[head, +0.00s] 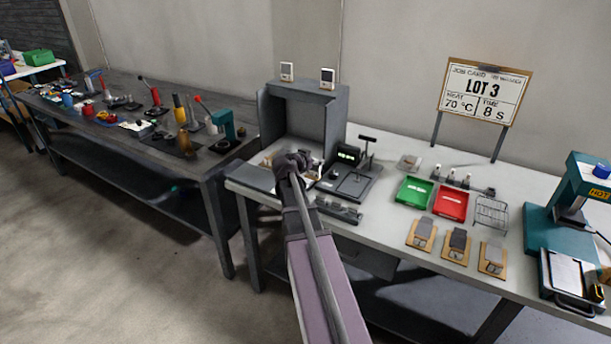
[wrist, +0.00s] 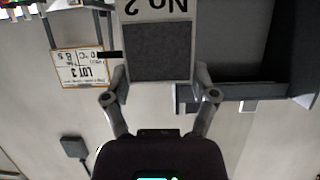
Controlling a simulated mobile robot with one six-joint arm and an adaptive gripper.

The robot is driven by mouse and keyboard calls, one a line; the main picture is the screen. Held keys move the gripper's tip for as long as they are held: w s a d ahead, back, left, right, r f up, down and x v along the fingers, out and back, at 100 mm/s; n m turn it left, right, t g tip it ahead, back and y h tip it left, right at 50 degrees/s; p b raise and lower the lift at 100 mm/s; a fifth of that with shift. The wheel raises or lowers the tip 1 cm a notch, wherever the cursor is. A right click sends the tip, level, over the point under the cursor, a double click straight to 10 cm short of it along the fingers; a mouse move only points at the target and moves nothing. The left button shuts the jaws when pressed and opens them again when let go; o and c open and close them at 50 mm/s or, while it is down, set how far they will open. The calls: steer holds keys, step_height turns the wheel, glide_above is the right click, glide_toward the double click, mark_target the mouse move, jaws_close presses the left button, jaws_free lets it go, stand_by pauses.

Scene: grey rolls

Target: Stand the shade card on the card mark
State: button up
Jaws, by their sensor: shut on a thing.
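The shade card (wrist: 157,52) is a white card with a dark grey square and the lettering "No 2", upside down in the wrist view. My gripper (wrist: 159,82) is shut on it, one finger at each side edge. In the head view my gripper (head: 292,163) is in front of the open grey booth (head: 261,120), above the bench's left end. The card cannot be made out there. Two small white pieces with dark squares, one left (head: 287,71) and one right (head: 327,78), stand on the booth's top. I cannot make out the card mark.
A teal press (head: 549,230) stands far right. A sign (head: 484,92) stands behind.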

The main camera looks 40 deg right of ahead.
steer(key=shift+w+a+f+b, duration=0.2)
steer(key=shift+w+f+b, duration=0.1)
steer(key=shift+w+f, duration=0.35)
steer(key=w+d+f+b, duration=0.1)
steer(key=w+d, duration=0.7)
steer(key=w, duration=0.4)
steer(key=shift+w+f, duration=0.15)
steer(key=shift+w, duration=0.05)
steer(key=shift+w, duration=0.1)
steer(key=shift+w+d+f+b, duration=0.15)
steer(key=shift+w+f+b, duration=0.1)
steer(key=shift+f+b, duration=0.7)
steer(key=shift+w+d+f+b, duration=0.15)
steer(key=shift+w+f+b, duration=0.05)
steer(key=shift+f+b, duration=0.75)
steer(key=shift+f, duration=0.1)
